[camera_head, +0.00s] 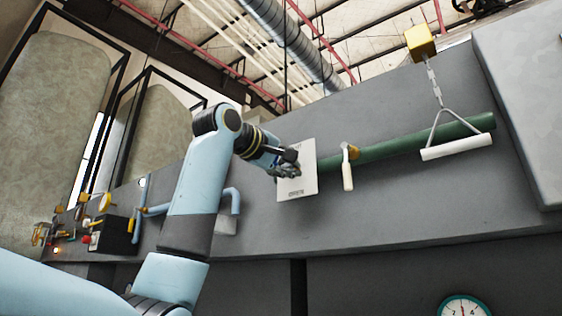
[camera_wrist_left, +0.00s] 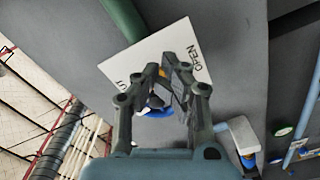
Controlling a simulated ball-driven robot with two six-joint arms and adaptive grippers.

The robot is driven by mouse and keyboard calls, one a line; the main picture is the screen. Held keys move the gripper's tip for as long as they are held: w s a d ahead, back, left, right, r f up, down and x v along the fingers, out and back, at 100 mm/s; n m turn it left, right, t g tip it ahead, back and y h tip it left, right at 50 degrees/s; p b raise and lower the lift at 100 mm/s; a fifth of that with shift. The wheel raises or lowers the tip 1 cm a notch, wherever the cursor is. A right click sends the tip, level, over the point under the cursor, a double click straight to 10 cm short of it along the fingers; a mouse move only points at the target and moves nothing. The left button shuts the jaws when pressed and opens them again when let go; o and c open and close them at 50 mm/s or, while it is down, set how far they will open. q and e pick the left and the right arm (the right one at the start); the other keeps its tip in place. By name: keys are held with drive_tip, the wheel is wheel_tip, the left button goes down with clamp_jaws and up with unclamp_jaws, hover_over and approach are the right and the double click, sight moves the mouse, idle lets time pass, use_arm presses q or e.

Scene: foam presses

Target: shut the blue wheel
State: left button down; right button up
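A white plate (camera_head: 298,178) with the word OPEN is on the grey wall; it also shows in the left wrist view (camera_wrist_left: 200,45), where part of a second word is covered. The blue wheel shows only as a blue curved piece (camera_wrist_left: 155,109) between my left gripper's fingers in that view. The fingers hide most of it. My left gripper (camera_head: 287,170) is in front of the plate, its fingers around the wheel's place. In the wrist view the fingertips (camera_wrist_left: 167,68) are near each other, but I cannot tell whether they grip the wheel. My right gripper is not in view.
A green pipe (camera_head: 400,147) runs right from the plate. A white-handled lever (camera_head: 347,172) sits close to the plate's right. A white pull bar (camera_head: 456,147) hangs from a chain farther right. Blue pipes (camera_head: 234,201) and a black box (camera_head: 115,235) are at the left.

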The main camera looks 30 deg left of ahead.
use_arm(q)
drive_tip(key=shift+d+f, duration=0.1)
drive_tip(key=shift+f, duration=0.15)
drive_tip(key=shift+s, duration=0.1)
drive_tip(key=s+b, duration=0.2)
drive_tip(key=s, duration=0.3)
drive_tip(key=shift+s, duration=0.4)
